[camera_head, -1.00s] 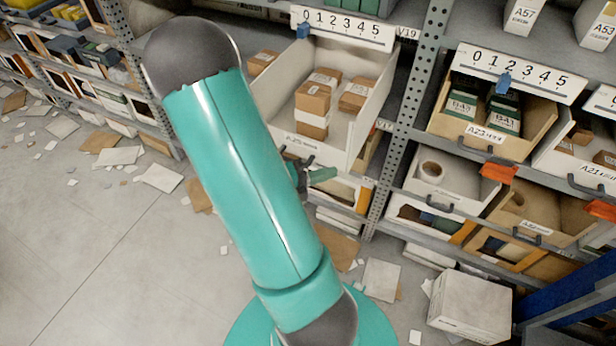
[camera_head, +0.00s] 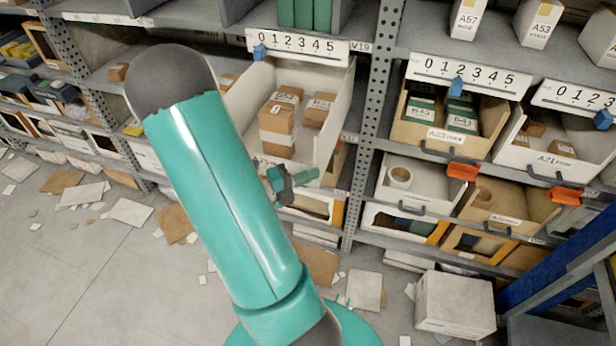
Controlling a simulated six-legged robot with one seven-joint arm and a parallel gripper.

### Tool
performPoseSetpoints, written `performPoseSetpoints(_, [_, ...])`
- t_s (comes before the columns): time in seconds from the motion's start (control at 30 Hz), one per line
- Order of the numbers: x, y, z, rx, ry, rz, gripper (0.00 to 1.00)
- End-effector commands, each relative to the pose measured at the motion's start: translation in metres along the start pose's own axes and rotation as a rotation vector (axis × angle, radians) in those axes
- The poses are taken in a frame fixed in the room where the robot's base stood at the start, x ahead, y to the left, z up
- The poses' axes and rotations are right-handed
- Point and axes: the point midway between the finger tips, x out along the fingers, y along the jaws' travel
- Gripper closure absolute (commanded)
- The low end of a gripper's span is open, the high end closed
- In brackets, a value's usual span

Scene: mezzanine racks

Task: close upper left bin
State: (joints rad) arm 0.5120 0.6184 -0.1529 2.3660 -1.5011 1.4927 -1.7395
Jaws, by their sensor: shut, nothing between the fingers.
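The upper left bin (camera_head: 318,148) is a white bin pulled well out from its shelf, tilted in the picture, with several brown boxes (camera_head: 277,122) inside. A 0 to 5 scale plate (camera_head: 297,46) is above it, with a blue marker (camera_head: 260,52) at its left end. My gripper (camera_head: 304,177) is shut and empty. It shows past my teal arm, at the lower part of the bin's front panel. My arm hides the bin's left side and part of its front; I cannot tell whether the gripper touches the bin.
A perforated grey post (camera_head: 372,120) stands right of the bin. Beyond it are a bin of green boxes (camera_head: 413,135), under its own scale, and bins with orange tags (camera_head: 463,171). A white carton (camera_head: 455,303) stands on the floor. Scattered sheets (camera_head: 130,212) lie on the open floor at left.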

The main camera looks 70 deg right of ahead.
Motion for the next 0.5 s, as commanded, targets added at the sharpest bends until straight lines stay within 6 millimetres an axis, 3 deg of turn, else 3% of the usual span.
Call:
performPoseSetpoints(0.27, [0.022,-0.001,0.022,0.002,0.000,-0.002,1.00])
performPoseSetpoints(0.5, [0.052,0.000,0.052,0.002,0.000,-0.002,1.00])
